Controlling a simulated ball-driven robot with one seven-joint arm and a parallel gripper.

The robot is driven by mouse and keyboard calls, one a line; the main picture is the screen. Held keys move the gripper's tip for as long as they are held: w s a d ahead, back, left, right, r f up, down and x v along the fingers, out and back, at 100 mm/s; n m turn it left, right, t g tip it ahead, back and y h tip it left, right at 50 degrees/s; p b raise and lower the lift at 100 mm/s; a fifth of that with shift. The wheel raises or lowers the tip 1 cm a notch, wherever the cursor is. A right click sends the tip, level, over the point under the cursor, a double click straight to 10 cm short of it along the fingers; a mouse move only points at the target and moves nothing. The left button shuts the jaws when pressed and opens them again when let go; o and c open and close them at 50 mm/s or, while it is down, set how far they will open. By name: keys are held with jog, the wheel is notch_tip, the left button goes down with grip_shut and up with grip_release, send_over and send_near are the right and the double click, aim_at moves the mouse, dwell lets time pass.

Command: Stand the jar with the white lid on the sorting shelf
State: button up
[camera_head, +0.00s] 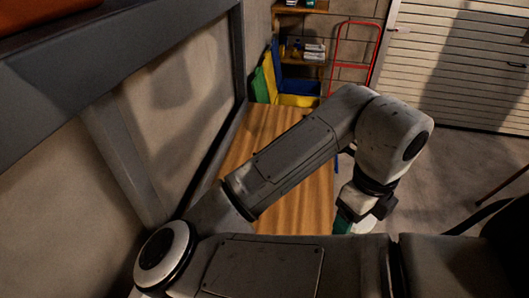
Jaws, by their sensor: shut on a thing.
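My gripper (366,203) hangs below my bent arm, just past the right edge of a wooden surface. It is shut on a white and teal thing (343,222). My arm hides its lower part, so I cannot tell for sure that it is the jar with the white lid. A wooden shelf unit (303,62) with small items on it stands against the back wall. I cannot tell whether it is the sorting shelf.
The long wooden top (262,124) runs along the left wall, partly behind my arm. Blue, green and yellow bins (298,100) stand beyond it. A red hand truck (335,60) leans at the back wall, left of a white slatted door (455,60). Floor (450,165) is open at right.

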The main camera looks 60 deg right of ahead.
jog(key=shift+w+d+f, duration=0.1)
jog(key=shift+w+f, duration=2.05)
jog(key=shift+w, duration=0.35)
jog(key=shift+w+d+f, duration=0.1)
jog(key=shift+w+f, duration=2.05)
jog(key=shift+w, duration=0.3)
jog(key=shift+w+f, duration=2.15)
jog(key=shift+w, duration=0.35)
jog(key=o, duration=1.2)
jog(key=shift+c, duration=0.2)
notch_tip(320, 180, up, 12)
